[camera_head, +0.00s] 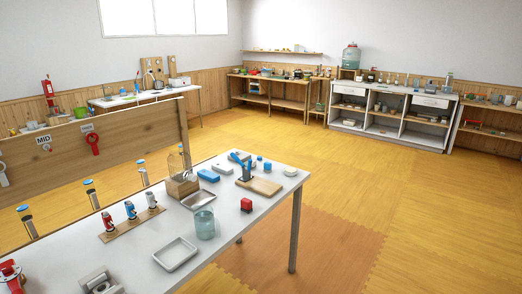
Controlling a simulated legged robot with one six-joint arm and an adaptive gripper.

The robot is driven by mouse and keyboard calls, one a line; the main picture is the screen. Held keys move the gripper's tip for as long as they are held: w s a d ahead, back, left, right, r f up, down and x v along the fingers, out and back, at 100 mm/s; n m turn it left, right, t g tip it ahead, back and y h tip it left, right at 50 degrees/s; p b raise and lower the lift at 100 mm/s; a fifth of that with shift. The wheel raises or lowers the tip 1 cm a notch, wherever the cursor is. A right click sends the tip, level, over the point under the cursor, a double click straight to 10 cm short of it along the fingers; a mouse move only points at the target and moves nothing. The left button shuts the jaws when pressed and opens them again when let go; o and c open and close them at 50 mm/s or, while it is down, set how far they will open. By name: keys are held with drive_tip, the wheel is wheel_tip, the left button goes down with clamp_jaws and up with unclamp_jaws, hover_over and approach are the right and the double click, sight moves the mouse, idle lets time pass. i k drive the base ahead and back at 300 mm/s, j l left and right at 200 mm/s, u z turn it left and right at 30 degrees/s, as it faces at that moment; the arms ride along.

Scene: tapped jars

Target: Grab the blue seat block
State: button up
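A low blue block (208,175) lies flat on the white table (232,238), near its far left edge. A second small blue and grey block (222,168) lies just behind it to the right. A taller blue piece (244,168) stands on a wooden board (260,186) further right. Small blue round pieces (267,166) stand behind that board. I cannot tell for sure which is the seat block; the low blue block looks most block-like. My gripper is not in view.
A wooden bottle stand (183,187), metal trays (175,254), a clear jar (204,223) and a red block (246,204) share the table. Several coloured taps (131,211) stand at left. Open floor (345,215) lies to the right; benches line the walls.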

sight(213, 177)
drive_tip(key=i+u, duration=0.1)
drive_tip(key=i, duration=0.35)
drive_tip(key=i+l+u, duration=0.15)
drive_tip(key=i, duration=0.25)
drive_tip(key=i+l+u, duration=0.1)
drive_tip(key=i, duration=0.35)
drive_tip(key=i+l+u, duration=0.15)
drive_tip(key=i, duration=0.3)
drive_tip(key=i+l+u, duration=1)
drive_tip(key=i+l, duration=0.05)
drive_tip(key=i, duration=0.1)
